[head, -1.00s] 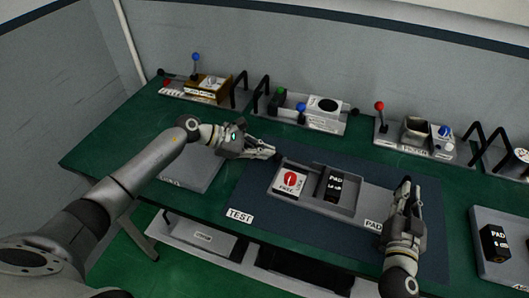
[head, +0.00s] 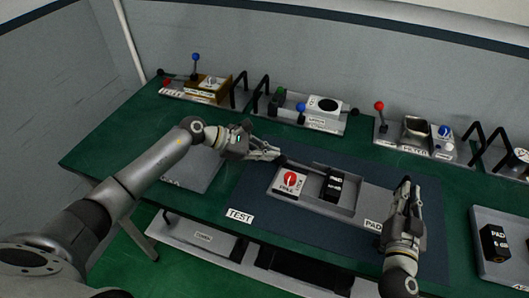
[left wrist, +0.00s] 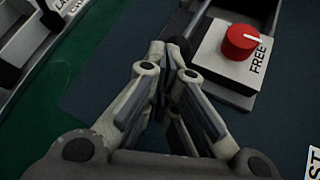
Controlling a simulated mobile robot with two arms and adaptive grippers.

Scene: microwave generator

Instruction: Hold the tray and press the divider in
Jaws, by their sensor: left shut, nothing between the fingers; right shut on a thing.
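The grey tray (head: 319,206) lies on the dark blue mat in the middle of the bench. At its left end is a white block (head: 287,184) with a red knob, marked FREE in the left wrist view (left wrist: 234,58). A black block (head: 335,186) with white lettering stands in the tray; I cannot tell whether it is the divider. My left gripper (head: 280,158) is shut and empty, its tips at a dark round knob (left wrist: 179,46) by the tray's back left corner. My right gripper (head: 405,186) is shut at the tray's right end; its grasp is hidden.
A TEST label (head: 240,216) lies at the mat's front left. A grey plate (head: 195,170) lies under my left arm. Several lever fixtures (head: 315,113) line the back of the bench. Another tray with a black PAD block (head: 493,241) is at the right.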

